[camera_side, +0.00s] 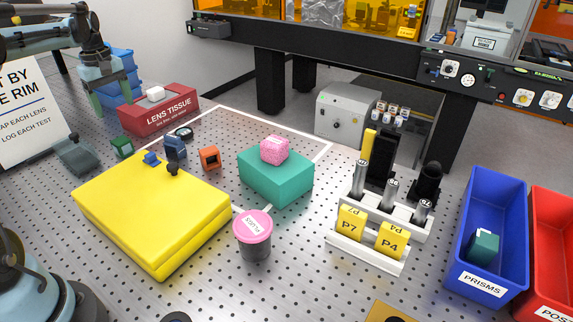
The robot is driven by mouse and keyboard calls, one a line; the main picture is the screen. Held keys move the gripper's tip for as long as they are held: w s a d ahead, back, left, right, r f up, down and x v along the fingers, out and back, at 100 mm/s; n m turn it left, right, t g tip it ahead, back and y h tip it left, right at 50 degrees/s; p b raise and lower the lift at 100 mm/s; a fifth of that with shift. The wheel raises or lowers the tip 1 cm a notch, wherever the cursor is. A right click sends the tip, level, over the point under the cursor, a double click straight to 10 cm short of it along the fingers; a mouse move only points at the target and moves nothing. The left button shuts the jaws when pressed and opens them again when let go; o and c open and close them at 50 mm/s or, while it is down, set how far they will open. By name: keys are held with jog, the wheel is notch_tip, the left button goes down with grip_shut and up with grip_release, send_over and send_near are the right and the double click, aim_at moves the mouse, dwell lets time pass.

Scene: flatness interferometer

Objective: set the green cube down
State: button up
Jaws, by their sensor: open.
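A small dark green cube (121,146) sits on the perforated metal table at the left, behind the yellow block. My gripper (102,106) hangs at the upper left, above and slightly left of the green cube in the picture. It is open, and I see nothing held in it. The green cube looks apart from the gripper. The exact gap between them in depth is hard to judge, and the fingertips are small here.
A red lens tissue box (160,112) and blue stacked trays (119,68) stand close by. A yellow block (150,215), an orange cube (209,158), a teal block (275,180) and a pink-lidded jar (253,240) stand nearer. A blue bin (466,215) is at the right.

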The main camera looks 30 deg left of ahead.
jog(key=d+r+m+t+y, duration=0.1)
jog(key=d+r+m+t, duration=0.2)
jog(key=d, duration=0.7)
jog(key=d+r+m, duration=0.2)
jog(key=d+m, duration=0.3)
jog(key=d, duration=0.5)
jog(key=s+d+f+m+t, duration=0.2)
jog(key=s+d+m, duration=0.2)
jog(key=d, duration=0.3)
jog(key=s+d+f+m+t+h, duration=0.1)
jog(key=s+d+f+m+t, duration=0.1)
jog(key=d, duration=0.6)
jog(key=s+f+m, duration=0.1)
jog(key=s+m, duration=0.1)
jog(key=m, duration=0.1)
jog(key=shift+s, duration=0.25)
